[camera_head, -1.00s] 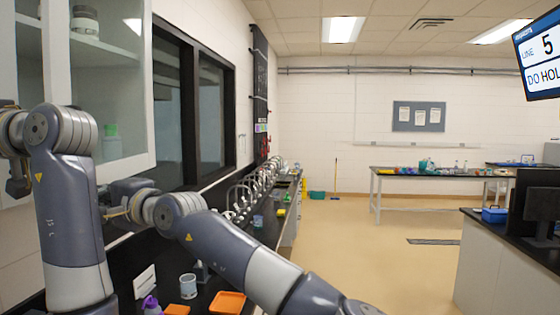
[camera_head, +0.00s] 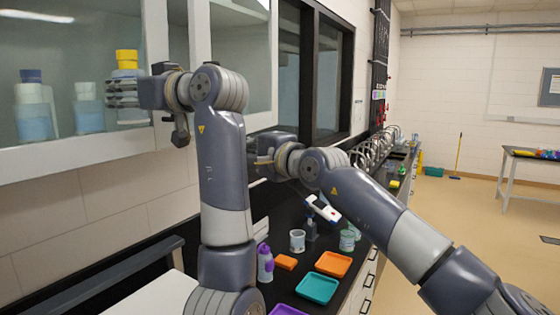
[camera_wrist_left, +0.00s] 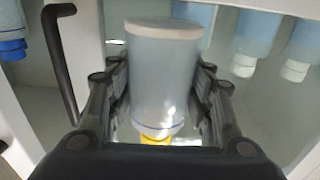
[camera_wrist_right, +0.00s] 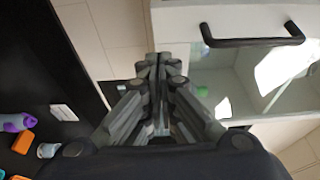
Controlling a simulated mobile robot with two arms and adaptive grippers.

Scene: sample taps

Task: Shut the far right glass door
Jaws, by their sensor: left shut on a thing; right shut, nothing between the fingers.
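The right-hand glass door (camera_head: 271,96) has a white frame and glass pane. It also shows in the right wrist view (camera_wrist_right: 168,24), with a black bar handle (camera_wrist_right: 252,41). Whether it is fully shut is unclear. My left gripper (camera_head: 127,92) is shut on a pale bottle with a yellow cap (camera_head: 127,58), at the glass-fronted cabinet. In the left wrist view the bottle (camera_wrist_left: 162,75) fills the jaws of the left gripper (camera_wrist_left: 160,95). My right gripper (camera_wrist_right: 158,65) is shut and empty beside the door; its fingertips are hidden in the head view.
Two bottles of blue liquid (camera_head: 34,115) stand left of the left gripper. Below, the black counter holds a white cup (camera_head: 297,241), a purple-capped bottle (camera_head: 265,262), and orange (camera_head: 333,263) and teal (camera_head: 318,288) trays. Open floor (camera_head: 480,220) lies to the right.

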